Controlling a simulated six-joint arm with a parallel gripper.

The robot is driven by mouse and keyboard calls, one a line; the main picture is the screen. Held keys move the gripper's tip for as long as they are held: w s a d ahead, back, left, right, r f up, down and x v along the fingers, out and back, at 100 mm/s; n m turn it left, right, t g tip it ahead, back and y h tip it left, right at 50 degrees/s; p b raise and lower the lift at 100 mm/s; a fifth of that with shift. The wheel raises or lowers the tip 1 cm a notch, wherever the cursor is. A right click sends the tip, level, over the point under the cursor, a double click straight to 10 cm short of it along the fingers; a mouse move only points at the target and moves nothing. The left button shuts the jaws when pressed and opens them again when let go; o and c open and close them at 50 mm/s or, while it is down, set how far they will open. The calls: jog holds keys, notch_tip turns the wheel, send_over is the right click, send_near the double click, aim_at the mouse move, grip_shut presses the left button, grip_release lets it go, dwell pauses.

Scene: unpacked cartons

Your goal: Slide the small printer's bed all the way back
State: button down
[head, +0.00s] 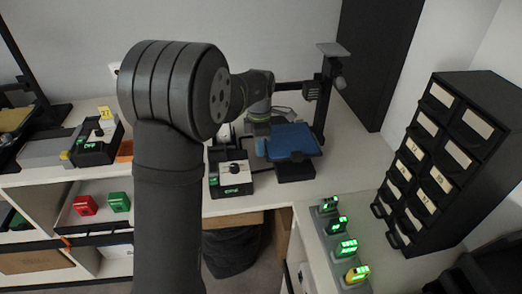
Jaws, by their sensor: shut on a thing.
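The small printer (326,98) stands on the white bench behind and to the right of my arm, with a dark upright frame. Its flat blue bed (295,140) sits low in front of the upright, above a dark base. My gripper (261,143) points down at the bed's left edge and is shut on the bed there. The fingertips are small and dark in this view, so the exact grip point is hard to see. My arm hides part of the bench to the left of the printer.
A black control box (231,178) with a green display stands just left of the bed. Another printer (30,85) is at the far left. A black drawer cabinet (450,160) and several small green-lit devices (346,247) occupy the right-hand bench. A dark panel stands behind the printer.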

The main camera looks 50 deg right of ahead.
jog(key=shift+w+d, duration=0.3)
jog(key=c, duration=1.1)
grip_release()
notch_tip(320, 180, up, 18)
jog(key=shift+f, duration=0.25)
